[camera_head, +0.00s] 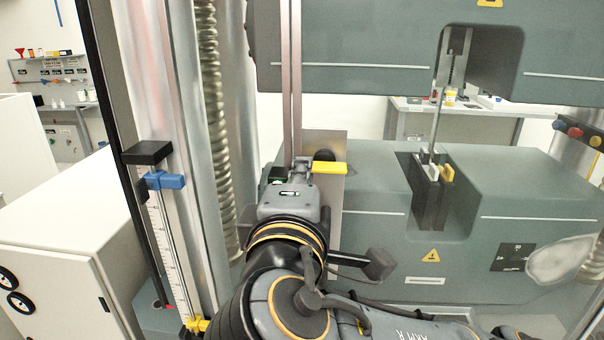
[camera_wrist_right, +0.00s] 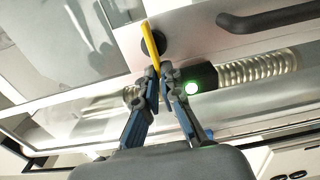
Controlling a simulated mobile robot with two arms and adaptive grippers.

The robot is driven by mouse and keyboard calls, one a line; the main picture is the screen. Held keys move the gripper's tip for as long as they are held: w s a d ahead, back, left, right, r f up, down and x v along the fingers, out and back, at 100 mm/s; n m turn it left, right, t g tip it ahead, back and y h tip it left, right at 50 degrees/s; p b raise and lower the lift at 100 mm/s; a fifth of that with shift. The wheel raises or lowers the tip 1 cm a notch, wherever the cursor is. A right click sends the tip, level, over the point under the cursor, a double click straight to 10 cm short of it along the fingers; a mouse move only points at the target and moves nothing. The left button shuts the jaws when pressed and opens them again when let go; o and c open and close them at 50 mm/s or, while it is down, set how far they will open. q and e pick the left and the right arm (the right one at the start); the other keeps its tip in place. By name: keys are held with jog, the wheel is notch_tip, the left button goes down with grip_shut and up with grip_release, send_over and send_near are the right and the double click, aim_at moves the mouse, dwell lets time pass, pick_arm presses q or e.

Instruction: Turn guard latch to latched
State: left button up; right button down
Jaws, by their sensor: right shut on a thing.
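The guard latch is a yellow lever (camera_head: 329,168) beside a round black knob (camera_head: 324,156) on a grey plate. In the head view the lever lies about level, its free end pointing right. In the wrist view the yellow lever (camera_wrist_right: 149,42) runs up from between my fingertips, past the black knob. My right gripper (camera_head: 300,166) is shut on the lever's near end; the fingertips (camera_wrist_right: 158,74) meet around it. A black block with a lit green lamp (camera_wrist_right: 192,88) is close beside the fingers. My left gripper is not in view.
A ribbed metal column (camera_head: 212,100) stands just left of my right arm. The test machine's lower block (camera_head: 520,180) and its grips with a specimen (camera_head: 437,125) are to the right. A white cabinet (camera_head: 60,240) is at the left.

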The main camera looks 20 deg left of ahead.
jog(key=c, duration=1.5)
grip_release()
jog(key=shift+w, duration=0.1)
notch_tip(320, 180, up, 10)
jog(key=shift+f, duration=0.1)
